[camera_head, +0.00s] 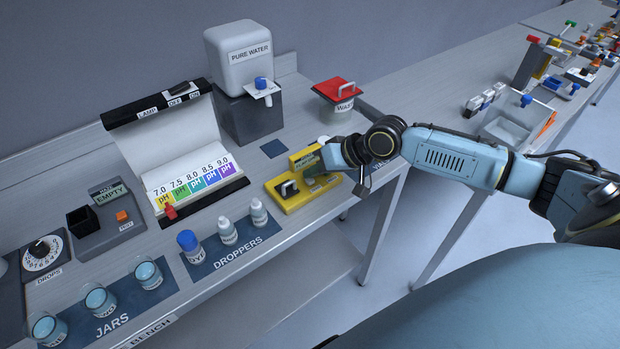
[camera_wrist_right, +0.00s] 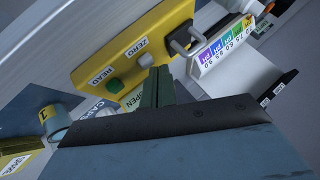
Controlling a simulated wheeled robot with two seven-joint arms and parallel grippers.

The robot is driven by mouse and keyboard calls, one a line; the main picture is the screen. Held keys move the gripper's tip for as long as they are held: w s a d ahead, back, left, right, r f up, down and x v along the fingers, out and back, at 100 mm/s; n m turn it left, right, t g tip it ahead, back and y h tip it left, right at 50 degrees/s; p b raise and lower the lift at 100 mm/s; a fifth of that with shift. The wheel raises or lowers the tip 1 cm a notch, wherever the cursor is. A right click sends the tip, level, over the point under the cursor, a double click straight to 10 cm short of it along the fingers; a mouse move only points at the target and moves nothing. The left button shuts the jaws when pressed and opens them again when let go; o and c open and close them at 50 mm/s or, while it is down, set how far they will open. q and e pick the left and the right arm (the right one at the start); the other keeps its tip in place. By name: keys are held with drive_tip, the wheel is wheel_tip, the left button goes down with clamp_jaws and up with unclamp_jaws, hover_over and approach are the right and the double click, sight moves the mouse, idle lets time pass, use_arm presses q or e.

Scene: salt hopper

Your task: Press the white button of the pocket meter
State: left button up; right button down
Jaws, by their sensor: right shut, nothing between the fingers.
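The pocket meter is a yellow device (camera_head: 296,201) at the bench's front edge in the head view. In the right wrist view its yellow face (camera_wrist_right: 125,50) carries the labels READ and ZERO. A round green button (camera_wrist_right: 115,85) sits by READ and a paler, greyish-white button (camera_wrist_right: 146,60) by ZERO. My right gripper (camera_head: 324,165) is over the right part of the meter, shut and empty. In the wrist view its dark green fingertips (camera_wrist_right: 159,74) are close beside the paler button; I cannot tell whether they touch it. My left gripper is not in view.
A pH colour chart under a lamp (camera_head: 185,150) stands left of the meter, with droppers (camera_head: 228,230) in front. A pure water tank (camera_head: 240,65) and a red-lidded waste bin (camera_head: 338,95) stand behind. Free floor lies right of the bench.

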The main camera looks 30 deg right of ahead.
sight(315, 185)
drive_tip(key=shift+f, duration=0.55)
idle(0.4)
drive_tip(key=shift+r, duration=0.15)
drive_tip(key=shift+r+p, duration=0.85)
drive_tip(key=shift+p, duration=0.2)
wheel_tip(315, 185, up, 5)
drive_tip(key=p, duration=0.5)
idle(0.4)
